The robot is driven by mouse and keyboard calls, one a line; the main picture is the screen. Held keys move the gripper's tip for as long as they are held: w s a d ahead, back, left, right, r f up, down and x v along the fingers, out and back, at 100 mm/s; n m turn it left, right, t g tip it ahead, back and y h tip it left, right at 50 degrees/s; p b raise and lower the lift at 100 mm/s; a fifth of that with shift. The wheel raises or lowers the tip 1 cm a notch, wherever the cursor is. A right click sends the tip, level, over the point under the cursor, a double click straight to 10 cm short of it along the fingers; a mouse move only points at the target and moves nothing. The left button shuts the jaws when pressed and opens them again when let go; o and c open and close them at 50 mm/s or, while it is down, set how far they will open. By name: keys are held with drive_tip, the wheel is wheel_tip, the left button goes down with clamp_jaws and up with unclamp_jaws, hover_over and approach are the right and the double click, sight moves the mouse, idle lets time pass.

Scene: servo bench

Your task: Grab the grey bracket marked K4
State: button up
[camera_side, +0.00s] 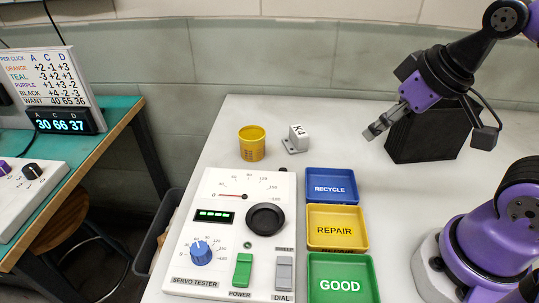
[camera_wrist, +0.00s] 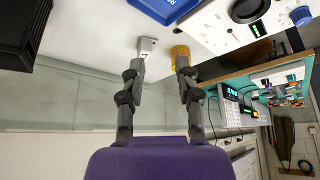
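The grey bracket marked K4 (camera_side: 297,138) stands on the white bench top, just right of the yellow cup and behind the blue tray. In the wrist view the bracket (camera_wrist: 147,46) shows beyond the left fingertip. My gripper (camera_side: 376,130) is to the right of the bracket in the side view, raised above the bench and apart from it. In the wrist view my gripper (camera_wrist: 157,70) has its two fingers spread with nothing between them.
A yellow cup (camera_side: 252,143) stands left of the bracket. Recycle (camera_side: 331,173), Repair (camera_side: 337,210) and Good (camera_side: 342,262) trays lie in front, beside the servo tester (camera_side: 222,230). A black box (camera_side: 432,137) stands by my gripper. Bench between bracket and box is clear.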

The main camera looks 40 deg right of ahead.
idle(0.3)
drive_tip(key=m+g, duration=0.4)
drive_tip(key=g, duration=0.1)
hover_over(301, 133)
wheel_tip(301, 133, down, 5)
drive_tip(key=shift+m+g, duration=0.3)
drive_tip(key=f, duration=0.4)
drive_tip(key=shift+d+f, duration=0.35)
drive_tip(key=shift+f, duration=0.05)
drive_tip(key=f, duration=0.6)
drive_tip(key=shift+a+f, duration=0.2)
drive_tip(key=shift+a, duration=0.1)
clamp_jaws()
